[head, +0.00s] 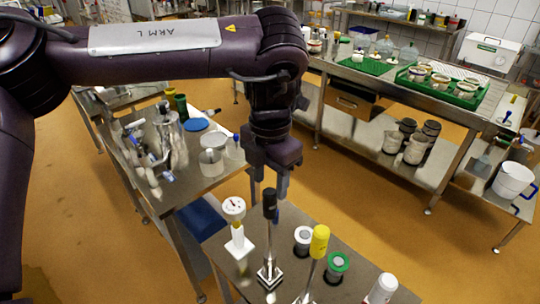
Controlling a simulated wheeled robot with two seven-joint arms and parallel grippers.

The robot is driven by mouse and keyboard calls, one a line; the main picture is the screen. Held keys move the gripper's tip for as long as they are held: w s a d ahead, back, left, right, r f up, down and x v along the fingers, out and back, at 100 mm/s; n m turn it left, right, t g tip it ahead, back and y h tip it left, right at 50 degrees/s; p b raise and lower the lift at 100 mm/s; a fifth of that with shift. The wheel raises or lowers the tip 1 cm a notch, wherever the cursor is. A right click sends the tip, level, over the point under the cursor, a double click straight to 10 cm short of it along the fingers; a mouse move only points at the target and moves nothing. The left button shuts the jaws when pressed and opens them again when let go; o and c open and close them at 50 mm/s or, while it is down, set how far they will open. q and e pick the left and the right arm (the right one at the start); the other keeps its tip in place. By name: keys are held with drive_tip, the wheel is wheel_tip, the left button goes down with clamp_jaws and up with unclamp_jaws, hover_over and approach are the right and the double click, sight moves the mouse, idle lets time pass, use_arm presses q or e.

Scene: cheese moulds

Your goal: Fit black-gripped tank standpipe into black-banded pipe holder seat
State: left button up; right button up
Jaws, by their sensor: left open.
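The black-gripped standpipe (269,206) stands upright at the front of the near table, its foot in a shiny square metal base. My left gripper (269,190) is open and points down. Its two fingertips show on either side of the top of the black grip; whether they are level with it in depth I cannot tell. A round white-rimmed holder with a dark centre (303,238) stands to the right. It may be the black-banded seat, but its band is not clear. My right gripper is not in view.
A side table with clear containers (212,158) stands behind left.

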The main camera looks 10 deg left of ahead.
use_arm(q)
wheel_tip(320, 180, up, 7)
drive_tip(key=shift+f, duration=0.15)
idle(0.9)
